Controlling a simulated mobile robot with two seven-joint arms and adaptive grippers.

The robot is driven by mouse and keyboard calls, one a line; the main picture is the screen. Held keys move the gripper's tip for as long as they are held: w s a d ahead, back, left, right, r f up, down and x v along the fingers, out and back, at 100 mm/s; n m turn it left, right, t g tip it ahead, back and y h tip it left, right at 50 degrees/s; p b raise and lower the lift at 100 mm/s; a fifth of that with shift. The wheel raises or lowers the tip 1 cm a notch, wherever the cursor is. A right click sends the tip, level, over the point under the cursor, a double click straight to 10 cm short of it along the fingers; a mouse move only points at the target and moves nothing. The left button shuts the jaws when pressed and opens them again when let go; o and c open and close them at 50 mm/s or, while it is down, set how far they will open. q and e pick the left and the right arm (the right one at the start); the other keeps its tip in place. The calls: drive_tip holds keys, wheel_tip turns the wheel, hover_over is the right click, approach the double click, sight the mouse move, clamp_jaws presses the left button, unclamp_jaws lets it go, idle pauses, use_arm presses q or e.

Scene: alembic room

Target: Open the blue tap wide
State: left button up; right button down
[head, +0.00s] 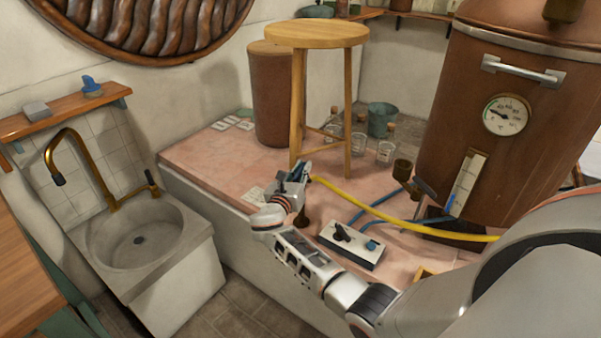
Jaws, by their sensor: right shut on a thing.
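My right gripper (293,182) reaches in from the lower right over the pink tiled ledge. My left gripper is not in view.
A wooden stool (317,36) stands close behind the gripper. A switch box (352,243) sits in front, near my forearm. A copper vessel (500,120) with a gauge and blue hoses (372,208) are to the right. A stone sink (150,225) is at left.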

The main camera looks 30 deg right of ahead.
drive_tip(key=shift+s+f+m+g+h+b, duration=0.1)
drive_tip(key=shift+f+m+g+h+b, duration=0.2)
drive_tip(key=shift+m+g+b, duration=0.15)
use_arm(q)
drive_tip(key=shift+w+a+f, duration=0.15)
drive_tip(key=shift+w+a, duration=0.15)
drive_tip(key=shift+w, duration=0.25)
use_arm(e)
drive_tip(key=shift+r+m+g+h, duration=0.15)
drive_tip(key=shift+m+g+h, duration=0.2)
drive_tip(key=shift+g, duration=0.1)
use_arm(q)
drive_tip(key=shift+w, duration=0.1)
use_arm(e)
drive_tip(key=shift+d+r, duration=0.1)
drive_tip(key=c, duration=2)
unclamp_jaws()
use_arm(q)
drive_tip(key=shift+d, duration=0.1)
use_arm(e)
drive_tip(key=v, duration=1.2)
drive_tip(key=shift+r, duration=0.1)
